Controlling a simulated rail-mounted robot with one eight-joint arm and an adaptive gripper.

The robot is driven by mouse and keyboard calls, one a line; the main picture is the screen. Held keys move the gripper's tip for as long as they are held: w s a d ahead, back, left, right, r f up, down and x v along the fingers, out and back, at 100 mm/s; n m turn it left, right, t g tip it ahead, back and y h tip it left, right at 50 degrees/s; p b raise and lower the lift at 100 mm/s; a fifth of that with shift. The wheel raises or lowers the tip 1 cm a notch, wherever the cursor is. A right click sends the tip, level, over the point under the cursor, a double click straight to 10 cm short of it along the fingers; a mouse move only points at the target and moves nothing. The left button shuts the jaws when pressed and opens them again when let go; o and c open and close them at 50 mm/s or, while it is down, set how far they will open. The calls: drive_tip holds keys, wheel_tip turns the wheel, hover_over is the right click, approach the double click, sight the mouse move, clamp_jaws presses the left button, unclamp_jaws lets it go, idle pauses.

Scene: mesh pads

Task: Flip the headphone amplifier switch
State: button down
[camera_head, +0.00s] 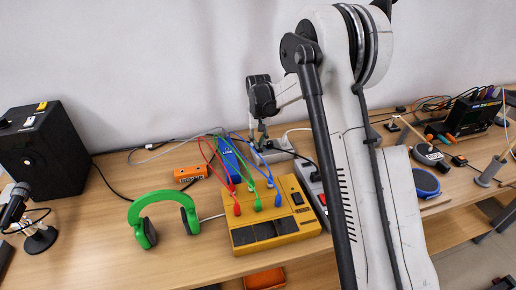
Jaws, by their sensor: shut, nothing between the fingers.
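I cannot tell for sure which box is the headphone amplifier, and no switch is clear at this size. Green headphones (163,197) stand on the wooden table, and a pale cable runs from their right cup toward a yellow box (245,236) with red, green and blue plugs. A small orange box (190,174) and a blue box (236,168) sit behind. A grey box (276,154) lies behind the yellow one. My gripper (262,139) is shut and empty, pointing down by the blue and grey boxes. Its fingertips are small, so contact is unclear.
A black speaker-like box (43,150) and a microphone (36,235) stand at the left. My arm hides much of the centre right. Further right are a blue round pad (425,182), a black device (470,114) and cables. Bare table shows left of the headphones.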

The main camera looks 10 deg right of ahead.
drive_tip(key=shift+f+b, duration=0.5)
drive_tip(key=shift+f, duration=0.2)
idle(0.3)
drive_tip(key=shift+r, duration=0.1)
drive_tip(key=shift+r+p, duration=1.2)
drive_tip(key=shift+r, duration=2.25)
drive_tip(key=shift+s+r, duration=0.1)
drive_tip(key=shift+r, duration=0.05)
drive_tip(key=s+r+t, duration=0.3)
drive_tip(key=s+r, duration=1.5)
drive_tip(key=s, duration=0.1)
drive_tip(key=s+f+t, duration=0.1)
drive_tip(key=s+t, duration=0.3)
drive_tip(key=s, duration=1.7)
drive_tip(key=shift+s+f, duration=0.4)
